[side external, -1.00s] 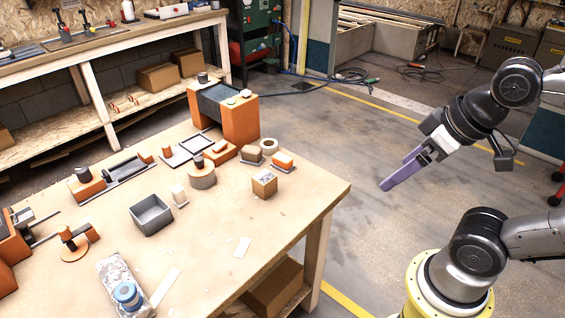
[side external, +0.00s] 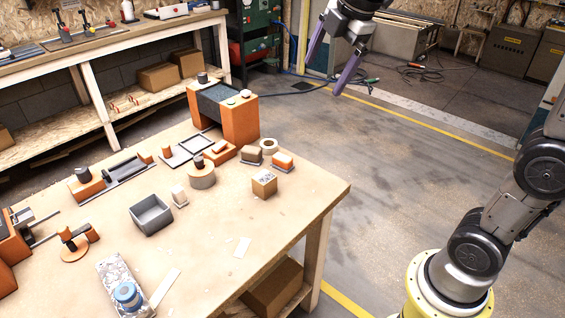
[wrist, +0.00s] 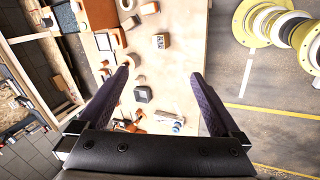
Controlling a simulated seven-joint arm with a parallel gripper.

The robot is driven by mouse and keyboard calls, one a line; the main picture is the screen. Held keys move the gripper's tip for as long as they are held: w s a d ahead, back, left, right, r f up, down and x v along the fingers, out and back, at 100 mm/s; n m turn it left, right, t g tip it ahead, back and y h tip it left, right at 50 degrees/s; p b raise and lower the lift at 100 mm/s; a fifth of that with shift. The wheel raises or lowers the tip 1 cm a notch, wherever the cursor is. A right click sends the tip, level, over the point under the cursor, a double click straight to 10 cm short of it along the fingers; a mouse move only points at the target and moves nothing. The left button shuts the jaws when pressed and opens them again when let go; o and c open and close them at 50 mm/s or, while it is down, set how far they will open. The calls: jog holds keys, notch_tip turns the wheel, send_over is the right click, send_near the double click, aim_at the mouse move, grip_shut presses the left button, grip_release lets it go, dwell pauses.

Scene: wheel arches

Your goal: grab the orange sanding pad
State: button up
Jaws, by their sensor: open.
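The orange sanding pad (side external: 283,160) appears to be the small orange block on a pale base near the table's far right edge in the side view. My gripper (side external: 325,78) is open and empty, with two purple fingers spread. It is high above and beyond the table, up and to the right of the pad in the side view. The wrist view shows the gripper (wrist: 159,75) with the tabletop between its fingers.
A tan block (side external: 252,154), a pale ring (side external: 269,145) and a cardboard box (side external: 264,184) stand close around the pad. A large orange machine (side external: 239,121) rises behind them. A grey bin (side external: 151,214) is further left. The table's right front corner is mostly clear.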

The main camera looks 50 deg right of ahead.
jog(key=w+d+f+n+g, duration=0.1)
jog(key=w+d+f+n, duration=0.25)
jog(key=w, duration=0.65)
jog(key=g, duration=0.4)
send_over(282, 157)
notch_tip(282, 157, down, 28)
jog(key=shift+d, duration=0.15)
jog(key=shift+a+f, duration=0.2)
jog(key=shift+f, duration=2.75)
jog(key=c, duration=1.1)
